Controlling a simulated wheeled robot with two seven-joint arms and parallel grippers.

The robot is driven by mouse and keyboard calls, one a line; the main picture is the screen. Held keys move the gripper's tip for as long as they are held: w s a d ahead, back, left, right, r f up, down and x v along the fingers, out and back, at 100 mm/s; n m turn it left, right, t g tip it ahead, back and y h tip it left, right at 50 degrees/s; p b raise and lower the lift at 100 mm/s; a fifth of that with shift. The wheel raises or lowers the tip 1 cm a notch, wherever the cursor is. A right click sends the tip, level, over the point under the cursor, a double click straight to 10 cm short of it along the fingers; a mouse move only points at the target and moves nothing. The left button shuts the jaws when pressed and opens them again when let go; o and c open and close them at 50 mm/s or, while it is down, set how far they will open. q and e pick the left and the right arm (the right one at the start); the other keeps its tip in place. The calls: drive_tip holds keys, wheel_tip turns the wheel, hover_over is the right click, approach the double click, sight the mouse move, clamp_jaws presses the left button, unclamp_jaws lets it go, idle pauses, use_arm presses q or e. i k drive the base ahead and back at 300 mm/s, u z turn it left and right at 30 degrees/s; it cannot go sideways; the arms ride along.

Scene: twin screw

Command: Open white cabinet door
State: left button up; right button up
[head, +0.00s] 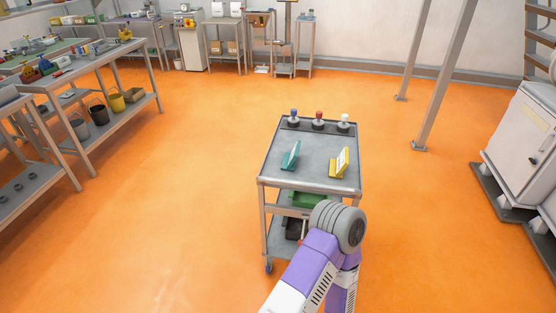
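A white cabinet (513,140) stands at the right edge of the head view, partly cut off by the frame. Its front shows a closed-looking door panel with a small dark fitting on it. A second, smaller pale cabinet (192,45) stands far off at the back wall; its door detail is too small to tell. One of my arms, purple and white with a grey joint, comes up from the bottom beside the cart. Neither gripper shows in the view, and neither cabinet is near this arm.
A grey cart (312,194) with teal and yellow holders and several knobs stands just ahead. Workbenches (112,118) line the left. A grey post (446,78) rises near the right cabinet, which has dark base pieces. Orange floor (190,190) is clear left of the cart and between cart and cabinet.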

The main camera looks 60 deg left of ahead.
sight(526, 130)
drive_tip(key=u, duration=0.3)
drive_tip(key=i, duration=5.55)
drive_tip(key=z, duration=0.05)
